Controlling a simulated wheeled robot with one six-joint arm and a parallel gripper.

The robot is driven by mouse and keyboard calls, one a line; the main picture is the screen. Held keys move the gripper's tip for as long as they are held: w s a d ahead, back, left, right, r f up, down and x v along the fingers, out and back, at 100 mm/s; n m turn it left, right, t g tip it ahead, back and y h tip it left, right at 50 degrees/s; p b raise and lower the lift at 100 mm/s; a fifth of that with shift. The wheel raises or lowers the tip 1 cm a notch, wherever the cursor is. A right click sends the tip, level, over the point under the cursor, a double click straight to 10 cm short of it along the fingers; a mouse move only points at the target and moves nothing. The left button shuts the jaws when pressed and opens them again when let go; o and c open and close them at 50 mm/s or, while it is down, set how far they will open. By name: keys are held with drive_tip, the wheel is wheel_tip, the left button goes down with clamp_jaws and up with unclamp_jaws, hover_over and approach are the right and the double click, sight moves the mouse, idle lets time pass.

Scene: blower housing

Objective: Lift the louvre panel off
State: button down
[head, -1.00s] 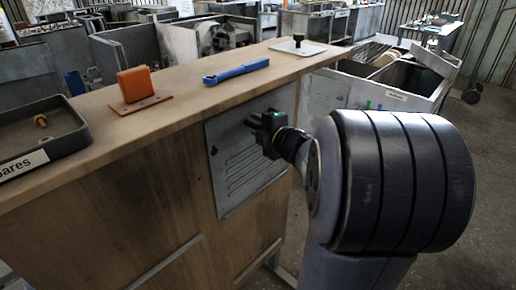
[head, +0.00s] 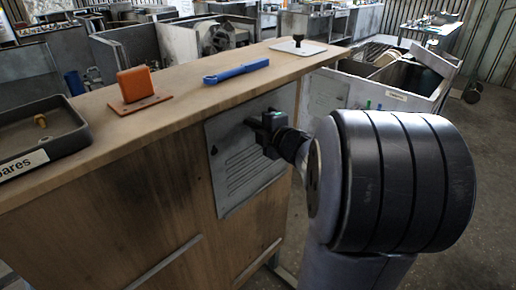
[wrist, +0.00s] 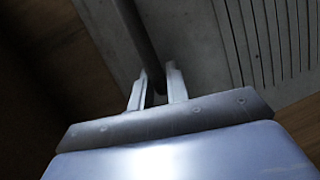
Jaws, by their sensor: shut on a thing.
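The louvre panel (head: 228,184) is a grey metal plate with rows of slots, upright against the front of the wooden bench (head: 150,200). In the wrist view, the panel (wrist: 200,40) fills the upper middle, with its slots at the right. A dark bar-like handle (wrist: 136,35) stands out across its face. My gripper (head: 267,132) is at the upper part of the panel in the head view. In the wrist view, my gripper (wrist: 156,90) is shut on the handle, one pale finger on each side. My gripper hides part of the panel in the head view.
On the bench top are a blue tool (head: 236,71), an orange block on a plate (head: 136,84), a dark spares tray (head: 40,128) and a plate with a black knob (head: 298,46). A grey bin (head: 395,92) stands behind at right. Open floor lies at right.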

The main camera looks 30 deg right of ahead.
drive_tip(key=shift+s+r, duration=0.1)
idle(0.7)
drive_tip(key=s+d+r+p, duration=0.1)
drive_tip(key=s+r, duration=0.3)
drive_tip(key=s, duration=0.6)
drive_tip(key=s+d+r+p, duration=0.1)
drive_tip(key=s+d+r, duration=0.2)
drive_tip(key=s, duration=0.8)
drive_tip(key=shift+s+r+p, duration=0.15)
drive_tip(key=shift+r+p, duration=0.25)
